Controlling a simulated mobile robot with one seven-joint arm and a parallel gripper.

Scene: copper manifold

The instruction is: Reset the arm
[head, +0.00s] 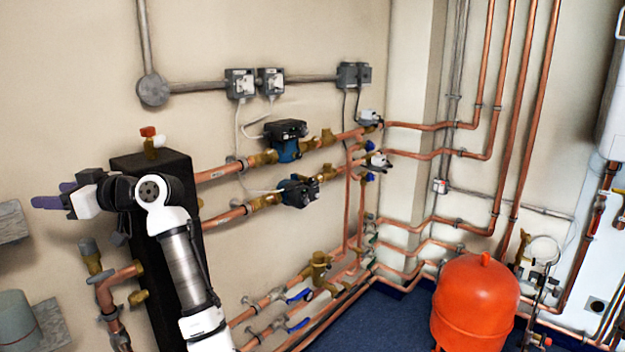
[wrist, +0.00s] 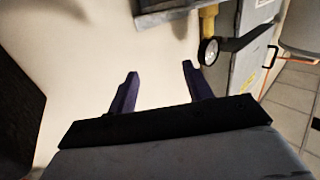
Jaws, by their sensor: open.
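My gripper (head: 50,202) is at the left of the head view, with its purple fingers pointing left. In the wrist view my gripper (wrist: 157,90) shows two dark purple fingers spread apart with nothing between them. It is open and empty. My white and black arm rises from the bottom of the head view, in front of a tall black block (head: 165,250). The fingers are in front of the cream wall (wrist: 80,50) and appear to touch nothing.
Copper pipes with blue pumps (head: 287,148) run along the wall to the right of my arm. A red tank (head: 475,300) stands on the blue floor (head: 375,320). Grey brackets (head: 12,222) are at the left edge. The wrist view shows a round gauge (wrist: 208,51) and a grey cabinet (wrist: 255,45).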

